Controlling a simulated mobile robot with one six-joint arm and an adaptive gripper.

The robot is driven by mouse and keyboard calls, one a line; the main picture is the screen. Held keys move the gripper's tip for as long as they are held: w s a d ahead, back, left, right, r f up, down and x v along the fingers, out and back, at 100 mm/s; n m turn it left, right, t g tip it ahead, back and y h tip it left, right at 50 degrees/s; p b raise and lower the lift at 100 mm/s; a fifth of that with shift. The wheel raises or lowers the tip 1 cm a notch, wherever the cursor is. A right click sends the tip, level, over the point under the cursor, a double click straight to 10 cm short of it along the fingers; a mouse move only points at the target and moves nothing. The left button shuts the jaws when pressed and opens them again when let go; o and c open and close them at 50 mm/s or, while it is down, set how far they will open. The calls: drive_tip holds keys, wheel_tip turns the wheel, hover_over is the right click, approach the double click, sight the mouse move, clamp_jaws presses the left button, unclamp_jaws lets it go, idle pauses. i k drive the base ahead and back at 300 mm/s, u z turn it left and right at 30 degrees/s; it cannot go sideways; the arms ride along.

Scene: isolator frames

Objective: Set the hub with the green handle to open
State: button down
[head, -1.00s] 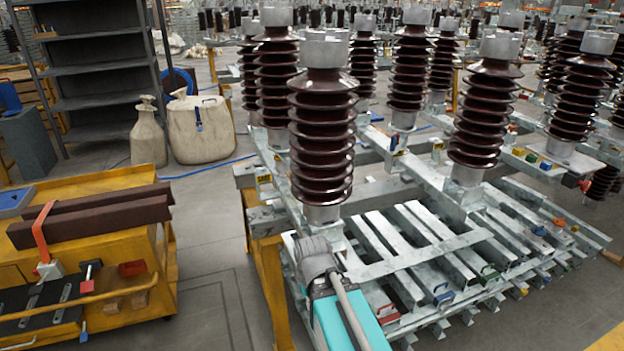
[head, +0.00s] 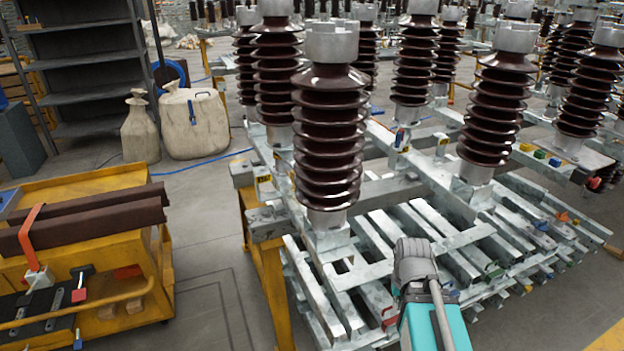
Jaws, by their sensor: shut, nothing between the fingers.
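A small green handle (head: 492,269) shows at the front ends of the pale steel bars, right of my gripper; it is too small to tell its setting. A second small green piece (head: 540,154) sits on a beam farther back, between a yellow piece (head: 526,147) and a blue one (head: 554,162). I cannot tell which belongs to the hub. My gripper (head: 411,250), grey at the end of my teal arm, is shut and empty. It appears in front of the bars, left of and apart from the nearer green handle. Its fingertips are hard to make out.
Tall brown ribbed insulators (head: 330,140) stand on the steel frame left of and behind my gripper. A red handle (head: 389,313) is close to my arm's left. A yellow cart (head: 110,300) stands at the left. The floor (head: 215,275) between cart and frame is clear.

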sight(286, 153)
drive_tip(key=z, duration=0.3)
drive_tip(key=k, duration=0.75)
drive_tip(key=u, duration=1.15)
drive_tip(key=i, duration=1)
